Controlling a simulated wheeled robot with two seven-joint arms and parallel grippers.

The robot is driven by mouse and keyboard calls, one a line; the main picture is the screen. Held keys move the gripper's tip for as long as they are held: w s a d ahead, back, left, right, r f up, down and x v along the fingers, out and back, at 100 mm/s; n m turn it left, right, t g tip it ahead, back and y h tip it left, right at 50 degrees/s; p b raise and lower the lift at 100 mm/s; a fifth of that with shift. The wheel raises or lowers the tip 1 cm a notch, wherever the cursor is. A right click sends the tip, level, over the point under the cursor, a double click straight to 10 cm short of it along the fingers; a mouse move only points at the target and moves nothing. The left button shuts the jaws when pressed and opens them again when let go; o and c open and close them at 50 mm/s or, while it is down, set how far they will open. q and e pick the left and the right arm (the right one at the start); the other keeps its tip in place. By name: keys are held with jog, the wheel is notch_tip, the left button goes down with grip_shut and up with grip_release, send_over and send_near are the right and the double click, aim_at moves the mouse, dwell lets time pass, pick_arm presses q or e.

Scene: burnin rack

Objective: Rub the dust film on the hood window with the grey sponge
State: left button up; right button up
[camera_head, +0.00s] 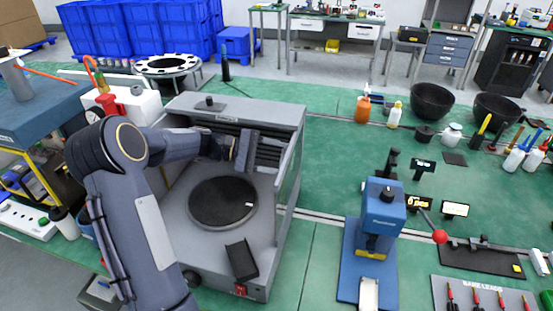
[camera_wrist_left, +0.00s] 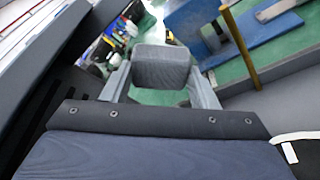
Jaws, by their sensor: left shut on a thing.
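My left gripper (camera_head: 236,150) reaches into the grey hood (camera_head: 240,110) from the left, above and behind a dark round plate (camera_head: 222,202). In the left wrist view the gripper (camera_wrist_left: 160,75) is shut on the grey sponge (camera_wrist_left: 163,66), a rounded block between its two fingers. The sponge is hard to separate from the fingers in the head view. The hood window (camera_head: 289,170) appears to be the framed panel on the hood's right side. I cannot make out the dust film or whether the sponge touches the window. My right gripper is out of view.
A black block (camera_head: 241,260) lies at the hood's front, beside a red switch (camera_head: 240,289). A blue press (camera_head: 382,220) stands to the right of the hood. Bottles and dark bowls (camera_head: 433,101) stand farther back. The green bench between has clear room.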

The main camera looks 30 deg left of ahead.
pick_arm(q)
jog(key=shift+s+d+b, duration=0.2)
jog(key=shift+s+b, duration=0.15)
jog(key=shift+s, duration=0.55)
jog(key=s+d, duration=0.1)
jog(key=s, duration=0.5)
jog(key=shift+d+b, duration=0.25)
jog(key=shift+b, duration=0.15)
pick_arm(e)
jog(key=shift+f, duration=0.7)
pick_arm(q)
jog(key=s+a+p, duration=0.1)
jog(key=a, duration=0.5)
jog(key=shift+s, duration=0.2)
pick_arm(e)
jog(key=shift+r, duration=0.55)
